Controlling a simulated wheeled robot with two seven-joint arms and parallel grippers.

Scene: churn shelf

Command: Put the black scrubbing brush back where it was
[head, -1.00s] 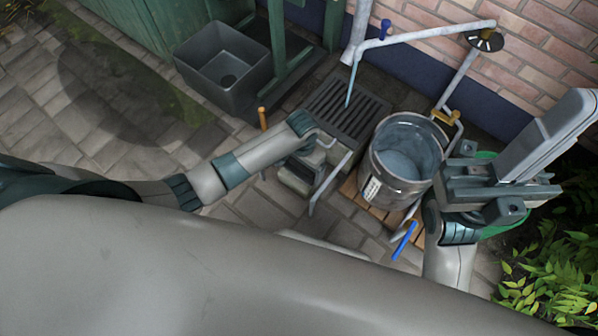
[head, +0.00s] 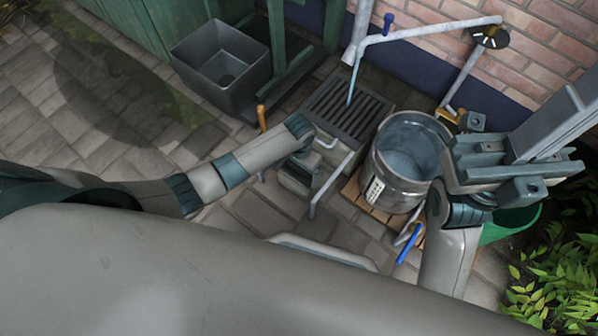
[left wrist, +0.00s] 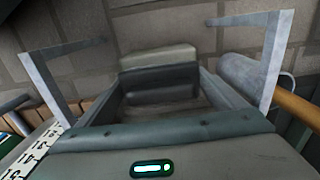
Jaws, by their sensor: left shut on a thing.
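My left gripper (head: 298,178) points down near the paving, in front of the drain grate. In the left wrist view, its dark fingers converge on a dark block with a paler top, which looks like the black scrubbing brush (left wrist: 160,85). The gripper is shut on it. In the head view the brush cannot be told apart from the gripper. My right arm's end (head: 505,165) is raised at the right, near the metal bucket; its fingertips cannot be made out.
A metal bucket (head: 371,190) of water stands on wooden slats beside the grate (head: 343,110). A grey tub (head: 265,60) stands behind left. A pale tap pipe (head: 430,33) overhangs. A green container (head: 515,226) is at right. Paving at left is clear.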

